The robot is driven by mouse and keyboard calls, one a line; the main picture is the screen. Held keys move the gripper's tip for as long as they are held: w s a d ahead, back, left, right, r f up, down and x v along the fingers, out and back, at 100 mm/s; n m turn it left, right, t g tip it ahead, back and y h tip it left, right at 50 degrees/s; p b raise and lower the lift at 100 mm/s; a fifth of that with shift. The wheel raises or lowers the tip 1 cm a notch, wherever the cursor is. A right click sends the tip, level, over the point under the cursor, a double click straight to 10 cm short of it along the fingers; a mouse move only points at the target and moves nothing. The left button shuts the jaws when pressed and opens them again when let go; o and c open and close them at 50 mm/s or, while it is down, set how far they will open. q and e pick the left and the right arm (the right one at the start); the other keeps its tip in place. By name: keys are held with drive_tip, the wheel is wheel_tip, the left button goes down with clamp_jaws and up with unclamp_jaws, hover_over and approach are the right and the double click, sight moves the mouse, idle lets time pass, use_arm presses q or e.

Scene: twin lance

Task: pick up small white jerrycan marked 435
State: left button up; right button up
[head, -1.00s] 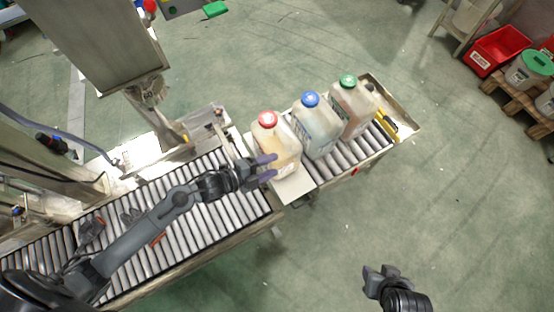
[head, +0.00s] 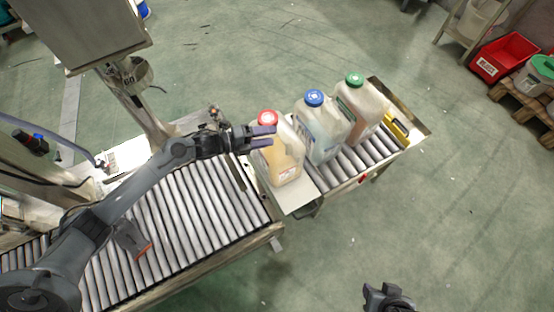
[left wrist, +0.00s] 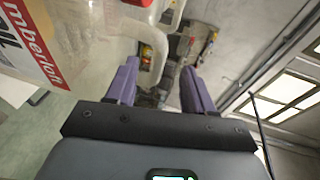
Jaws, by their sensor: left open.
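Three translucent white jerrycans stand upright in a row: one with a red cap (head: 284,168), one with a blue cap (head: 322,140) and one with a green cap (head: 363,108). I cannot read the number 435 on any of them. My left gripper (head: 272,136) is open and empty at the top of the red-capped jerrycan, just below its cap in the picture. In the left wrist view a jerrycan with a red cap (left wrist: 60,40) is close, and its handle loop (left wrist: 153,62) appears between the purple fingers. Contact is unclear. My right gripper (head: 374,292) is low in the head view, away from the jerrycans.
The roller conveyor (head: 205,205) runs from lower left to the jerrycans, with a pale plate (head: 290,197) under the red-capped one. A machine column (head: 140,100) stands behind at left. A red crate (head: 503,58) is far right.

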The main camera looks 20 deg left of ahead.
sight(279, 134)
use_arm(q)
drive_tip(key=shift+w+d+f, duration=0.15)
drive_tip(key=shift+d, duration=0.05)
drive_tip(key=b+x, duration=0.2)
drive_tip(key=x, duration=0.2)
drive_tip(key=shift+w+f+b, duration=0.1)
drive_tip(key=shift+b, duration=0.2)
drive_tip(key=shift+w+d, duration=0.2)
drive_tip(key=shift+s+a, duration=0.1)
clamp_jaws()
idle(0.4)
idle(0.3)
drive_tip(key=shift+r, duration=0.2)
